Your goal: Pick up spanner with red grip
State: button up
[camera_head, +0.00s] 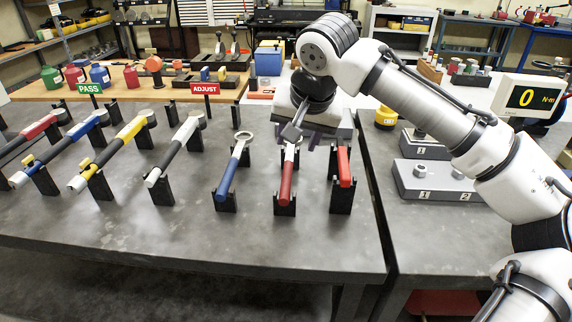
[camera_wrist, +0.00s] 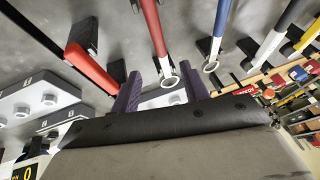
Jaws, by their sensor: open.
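The spanner with red grip (camera_head: 287,187) rests in black holders on the grey bench, its ring end pointing away from the front edge. In the wrist view its red grip (camera_wrist: 153,27) runs down to the pale ring end, which shows between my fingers. My gripper (camera_head: 300,134) is open over that ring end, partly hiding it in the head view. In the wrist view the two purple fingers of my gripper (camera_wrist: 162,90) stand apart with nothing held between them. Whether they touch the spanner I cannot tell.
A blue-grip spanner (camera_head: 226,180) stands in holders to the left, and a red-handled tool (camera_head: 345,167) to the right. Several torque wrenches, including a yellow one (camera_head: 113,150), lie further left. An ADJUST sign (camera_head: 205,88) stands behind. The bench front is clear.

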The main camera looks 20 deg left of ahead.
send_over(289, 168)
jog(key=s+d, duration=0.2)
notch_tip(289, 168, down, 5)
jog(key=p+x, duration=0.1)
jog(key=x, duration=0.3)
jog(key=shift+a+f+p, duration=0.2)
jog(key=shift+p, duration=0.1)
jog(key=shift+w+a+f, duration=0.1)
jog(key=shift+w+f, duration=0.05)
jog(key=shift+f, duration=0.35)
jog(key=shift+f, duration=0.25)
jog(key=shift+c, duration=0.5)
grip_shut()
